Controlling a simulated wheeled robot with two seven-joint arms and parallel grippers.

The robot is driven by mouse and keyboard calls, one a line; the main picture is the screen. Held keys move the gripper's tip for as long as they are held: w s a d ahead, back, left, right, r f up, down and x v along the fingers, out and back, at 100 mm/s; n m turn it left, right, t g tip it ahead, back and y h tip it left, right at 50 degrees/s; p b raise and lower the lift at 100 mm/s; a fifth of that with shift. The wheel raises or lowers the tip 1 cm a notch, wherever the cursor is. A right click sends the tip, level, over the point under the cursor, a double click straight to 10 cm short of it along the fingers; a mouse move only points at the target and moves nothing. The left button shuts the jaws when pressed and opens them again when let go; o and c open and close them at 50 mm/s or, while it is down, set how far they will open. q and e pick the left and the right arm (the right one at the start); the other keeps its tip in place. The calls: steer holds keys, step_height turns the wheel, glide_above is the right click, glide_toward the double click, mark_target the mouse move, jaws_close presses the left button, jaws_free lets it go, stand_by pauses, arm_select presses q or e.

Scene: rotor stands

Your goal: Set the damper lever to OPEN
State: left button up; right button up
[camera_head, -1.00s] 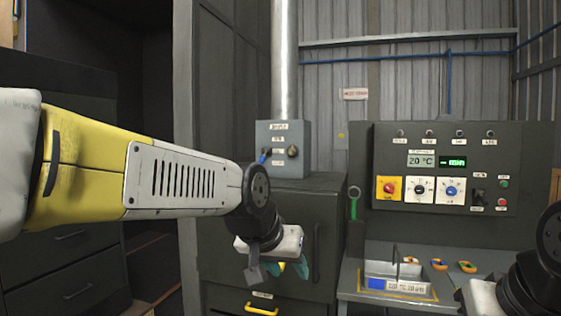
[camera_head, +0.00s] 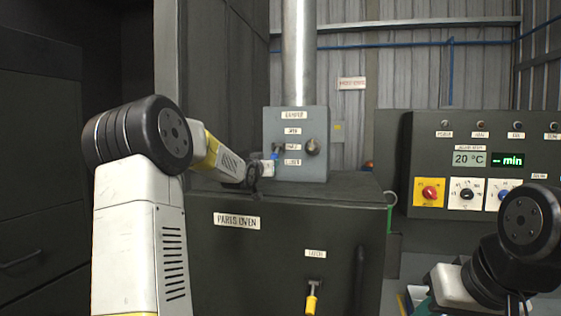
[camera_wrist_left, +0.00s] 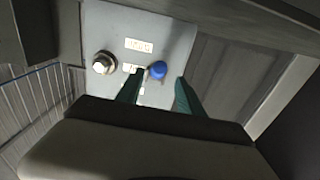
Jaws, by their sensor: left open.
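The damper box (camera_head: 318,125) is a grey panel below a metal flue, with stacked labels on its face and a round knob at right. The lever's blue tip (camera_head: 275,151) is at the left of the labels, beside the lower ones; its exact setting is hard to tell. My left gripper (camera_head: 273,162) is at the lower left of the box and partly hides the lever. In the left wrist view the blue tip (camera_wrist_left: 157,70) shows between the two spread teal fingers (camera_wrist_left: 158,90); contact is not clear. My right gripper (camera_head: 418,297) is low at right, its fingers mostly hidden.
The dark oven (camera_head: 290,235) labelled PARTS OVEN stands below the box, with a yellow-handled latch (camera_head: 312,298) on its front. A control panel (camera_head: 480,160) with displays and coloured dials is at right. A dark cabinet (camera_head: 35,170) is at left.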

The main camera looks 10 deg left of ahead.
mark_target(275, 155)
arm_select(q)
steer(key=w, duration=0.7)
steer(key=shift+d, duration=0.2)
jaws_close()
stand_by(1.2)
